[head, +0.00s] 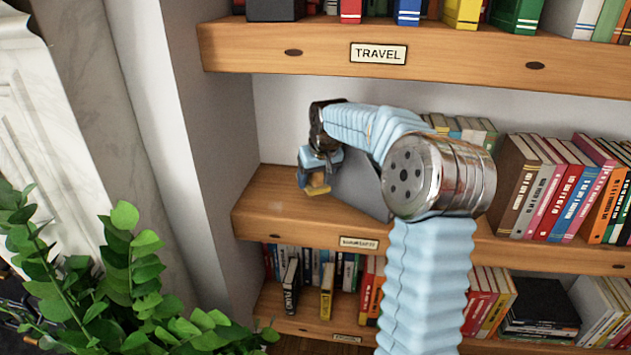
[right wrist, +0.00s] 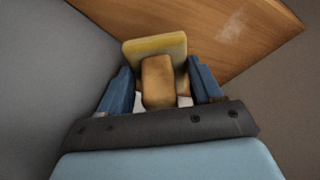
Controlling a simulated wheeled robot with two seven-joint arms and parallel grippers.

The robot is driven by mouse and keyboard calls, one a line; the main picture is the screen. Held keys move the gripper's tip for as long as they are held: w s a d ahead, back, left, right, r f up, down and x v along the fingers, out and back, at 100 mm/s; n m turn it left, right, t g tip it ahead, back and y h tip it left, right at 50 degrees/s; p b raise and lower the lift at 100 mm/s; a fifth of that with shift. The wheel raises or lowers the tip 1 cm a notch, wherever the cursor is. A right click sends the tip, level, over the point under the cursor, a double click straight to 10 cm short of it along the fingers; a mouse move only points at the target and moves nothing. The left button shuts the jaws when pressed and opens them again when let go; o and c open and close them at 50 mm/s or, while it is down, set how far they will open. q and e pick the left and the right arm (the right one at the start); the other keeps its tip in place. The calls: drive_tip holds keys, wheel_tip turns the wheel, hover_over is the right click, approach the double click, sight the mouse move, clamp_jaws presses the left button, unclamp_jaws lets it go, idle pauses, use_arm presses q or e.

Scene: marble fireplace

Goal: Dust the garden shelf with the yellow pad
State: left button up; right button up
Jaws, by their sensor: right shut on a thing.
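My right gripper (head: 315,174) is shut on the tan block handle (right wrist: 158,82) of the yellow pad (right wrist: 155,47). The pad (head: 318,191) also shows in the head view, low over the left part of the middle shelf (head: 262,212); I cannot tell whether it touches the wood. The label (head: 358,243) on that shelf's front edge is too small to read surely. In the right wrist view a pale smudge (right wrist: 233,26) lies on the wood beyond the pad, to its right. My right arm hides the middle of the shelf. My left gripper is out of view.
An upper shelf (head: 480,62) labelled TRAVEL runs above my right arm. Leaning books (head: 565,195) fill the right of the middle shelf. A lower shelf (head: 290,318) holds more books. A white side wall (head: 185,130) bounds the shelves at left; a leafy plant (head: 125,265) stands in front.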

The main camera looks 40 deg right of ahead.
drive_tip(key=shift+r, duration=0.95)
drive_tip(key=shift+r, duration=0.1)
drive_tip(key=shift+r, duration=1.55)
drive_tip(key=shift+r, duration=0.1)
